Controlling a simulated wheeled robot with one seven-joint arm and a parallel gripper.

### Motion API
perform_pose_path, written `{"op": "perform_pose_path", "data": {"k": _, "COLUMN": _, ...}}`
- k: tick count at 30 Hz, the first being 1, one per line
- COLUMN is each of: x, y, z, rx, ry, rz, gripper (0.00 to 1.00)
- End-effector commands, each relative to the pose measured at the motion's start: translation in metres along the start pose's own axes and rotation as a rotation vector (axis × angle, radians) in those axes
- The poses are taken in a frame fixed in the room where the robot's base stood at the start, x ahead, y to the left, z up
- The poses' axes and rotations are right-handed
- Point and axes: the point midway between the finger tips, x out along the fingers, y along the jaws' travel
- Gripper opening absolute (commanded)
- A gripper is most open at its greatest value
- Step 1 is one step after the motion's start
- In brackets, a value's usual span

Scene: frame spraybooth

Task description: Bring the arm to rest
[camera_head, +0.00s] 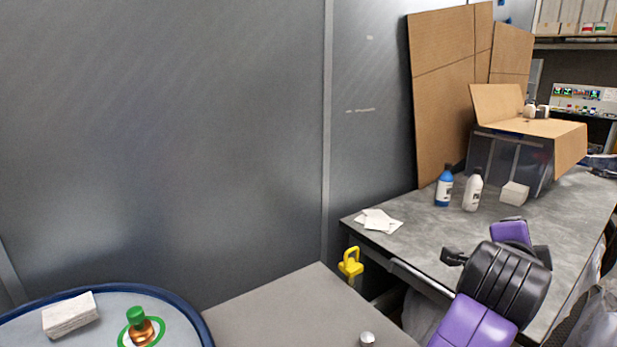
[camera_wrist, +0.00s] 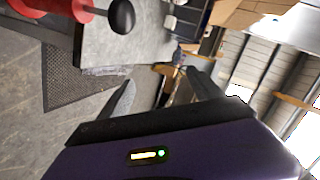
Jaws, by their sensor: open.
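My gripper (camera_wrist: 163,88) shows in the wrist view with its two dark fingers spread apart. Nothing sits between them, and beyond the gap are a bench edge, floor and distant clutter. In the head view my purple and black arm reaches up at the lower right, in front of the grey workbench (camera_head: 405,235). The fingers cannot be made out clearly there. The wrist view is tilted strongly on its side.
A blue bottle (camera_head: 444,188), a white bottle (camera_head: 473,191) and a small white box (camera_head: 514,193) stand on the workbench. A blue-rimmed round tray (camera_head: 190,318) holds a white stack (camera_head: 70,315) and a green-capped bottle (camera_head: 139,327). A yellow padlock-like object (camera_head: 350,264) stands between surfaces.

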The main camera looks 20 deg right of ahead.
Motion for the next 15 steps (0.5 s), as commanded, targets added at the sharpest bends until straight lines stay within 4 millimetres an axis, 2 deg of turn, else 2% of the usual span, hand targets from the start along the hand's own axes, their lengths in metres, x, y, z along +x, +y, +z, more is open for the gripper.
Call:
{"op": "perform_pose_path", "data": {"k": 1, "x": -0.003, "y": -0.02, "z": -0.005, "rx": -0.097, "ry": 0.032, "rz": -0.11, "gripper": 0.75}}
{"op": "perform_pose_path", "data": {"k": 3, "x": -0.012, "y": -0.048, "z": -0.007, "rx": -0.218, "ry": 0.071, "rz": -0.254, "gripper": 0.75}}
{"op": "perform_pose_path", "data": {"k": 6, "x": -0.032, "y": -0.078, "z": 0.0, "rx": -0.383, "ry": 0.121, "rz": -0.443, "gripper": 0.75}}
{"op": "perform_pose_path", "data": {"k": 10, "x": -0.064, "y": -0.1, "z": 0.018, "rx": -0.575, "ry": 0.176, "rz": -0.661, "gripper": 0.75}}
{"op": "perform_pose_path", "data": {"k": 12, "x": -0.083, "y": -0.103, "z": 0.031, "rx": -0.668, "ry": 0.199, "rz": -0.77, "gripper": 0.75}}
{"op": "perform_pose_path", "data": {"k": 15, "x": -0.109, "y": -0.099, "z": 0.053, "rx": -0.789, "ry": 0.22, "rz": -0.912, "gripper": 0.75}}
